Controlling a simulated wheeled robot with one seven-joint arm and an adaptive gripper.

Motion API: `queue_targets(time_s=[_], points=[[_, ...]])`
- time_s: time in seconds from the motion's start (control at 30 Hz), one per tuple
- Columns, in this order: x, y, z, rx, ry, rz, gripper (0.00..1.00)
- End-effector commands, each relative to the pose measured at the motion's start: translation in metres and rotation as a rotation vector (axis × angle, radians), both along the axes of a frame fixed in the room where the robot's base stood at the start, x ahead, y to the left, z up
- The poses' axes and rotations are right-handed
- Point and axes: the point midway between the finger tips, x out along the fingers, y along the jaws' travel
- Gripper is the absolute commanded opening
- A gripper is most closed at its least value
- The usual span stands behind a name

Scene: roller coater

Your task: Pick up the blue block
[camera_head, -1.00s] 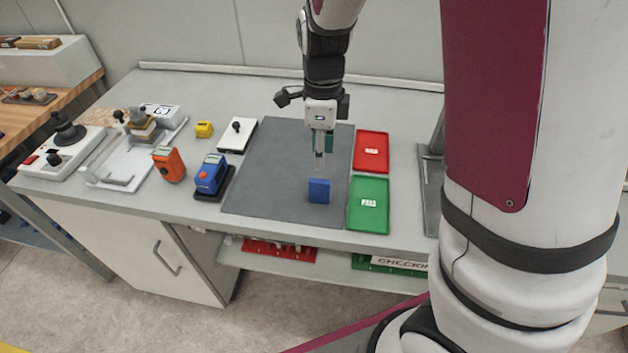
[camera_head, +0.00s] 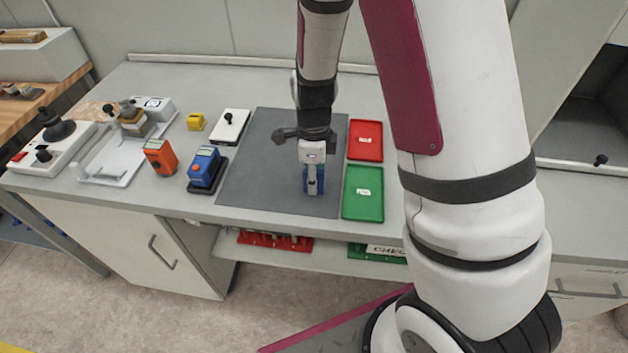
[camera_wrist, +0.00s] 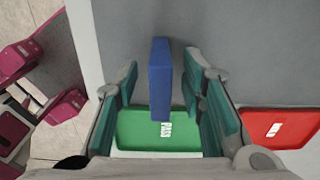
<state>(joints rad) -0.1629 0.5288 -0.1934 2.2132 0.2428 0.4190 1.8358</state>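The blue block (camera_wrist: 160,75) is between the two teal-padded fingers of my gripper (camera_wrist: 158,88) in the wrist view. A gap shows on its left side, and a smaller one seems to show on its right, so the fingers are open around it. In the head view my gripper (camera_head: 313,190) is low over the grey mat (camera_head: 260,175). It hides most of the blue block (camera_head: 306,184), whose edges show beside and behind the fingers.
A green PASS tray (camera_head: 350,205) and a red tray (camera_head: 366,155) lie right of the mat. The left part of the mat is clear.

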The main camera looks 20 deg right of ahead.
Motion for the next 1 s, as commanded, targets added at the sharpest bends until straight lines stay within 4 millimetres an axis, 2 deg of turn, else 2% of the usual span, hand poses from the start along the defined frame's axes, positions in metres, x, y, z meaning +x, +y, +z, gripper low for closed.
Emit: queue_targets(time_s=[0.17, 0.3, 0.33, 0.77, 1.0], points=[[0.000, 0.000, 0.000, 0.000, -0.001, 0.000, 0.37], [0.000, 0.000, 0.000, 0.000, -0.001, 0.000, 0.05], [0.000, 0.000, 0.000, 0.000, -0.001, 0.000, 0.00], [0.001, 0.000, 0.002, 0.000, -0.002, 0.000, 0.00], [0.001, 0.000, 0.020, -0.001, -0.005, 0.001, 0.00]])
